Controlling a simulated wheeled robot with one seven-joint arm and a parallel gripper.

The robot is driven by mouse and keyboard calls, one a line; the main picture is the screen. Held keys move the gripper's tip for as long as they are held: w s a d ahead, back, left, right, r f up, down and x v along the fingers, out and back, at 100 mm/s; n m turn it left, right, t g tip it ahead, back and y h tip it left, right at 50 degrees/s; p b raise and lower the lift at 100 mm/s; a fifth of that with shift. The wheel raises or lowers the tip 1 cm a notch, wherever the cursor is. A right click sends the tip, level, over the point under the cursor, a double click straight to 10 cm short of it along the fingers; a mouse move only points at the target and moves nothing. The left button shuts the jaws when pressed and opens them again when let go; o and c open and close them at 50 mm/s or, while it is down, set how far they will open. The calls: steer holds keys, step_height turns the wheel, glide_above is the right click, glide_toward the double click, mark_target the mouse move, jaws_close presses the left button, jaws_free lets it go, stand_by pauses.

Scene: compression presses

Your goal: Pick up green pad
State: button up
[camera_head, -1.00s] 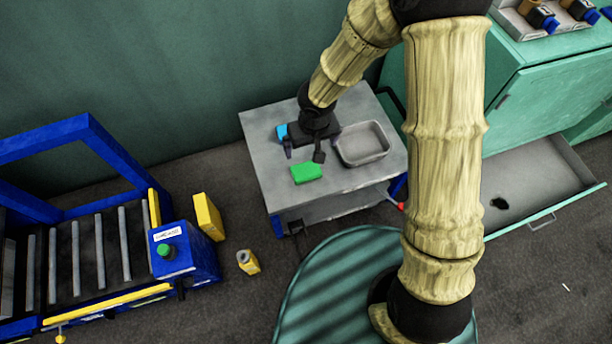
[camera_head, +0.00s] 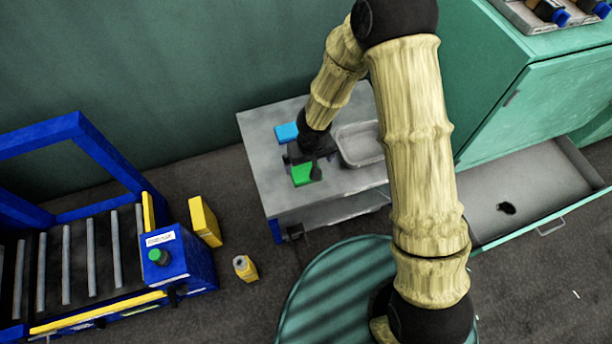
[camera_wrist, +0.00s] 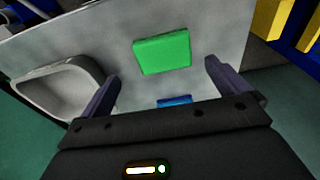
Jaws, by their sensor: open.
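The green pad (camera_head: 302,175) lies flat on the grey metal cart top (camera_head: 262,140), partly covered by my gripper in the head view. In the wrist view the green pad (camera_wrist: 162,52) lies ahead of and between my two fingers, touching neither. My gripper (camera_head: 301,166) is open and empty, above the cart beside the pad; its spread fingers also show in the wrist view (camera_wrist: 165,85). A blue pad (camera_head: 286,132) lies on the cart behind the gripper, and its edge shows in the wrist view (camera_wrist: 174,102).
A grey tray (camera_head: 360,158) sits on the cart right of the pad. A blue roller conveyor with a green button (camera_head: 158,257) stands left. A yellow block (camera_head: 205,221) and a yellow bottle (camera_head: 245,268) are on the floor. An open drawer (camera_head: 520,195) juts out at right.

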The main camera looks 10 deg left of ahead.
mark_target(306, 172)
steer(key=shift+f, duration=0.5)
steer(key=f, duration=0.1)
steer(key=f+b, duration=0.1)
steer(key=f, duration=0.1)
steer(key=a+f+b, duration=0.1)
steer(key=f, duration=0.1)
steer(key=shift+w+f, duration=0.1)
steer(key=shift+w, duration=0.3)
steer(key=c, duration=0.9)
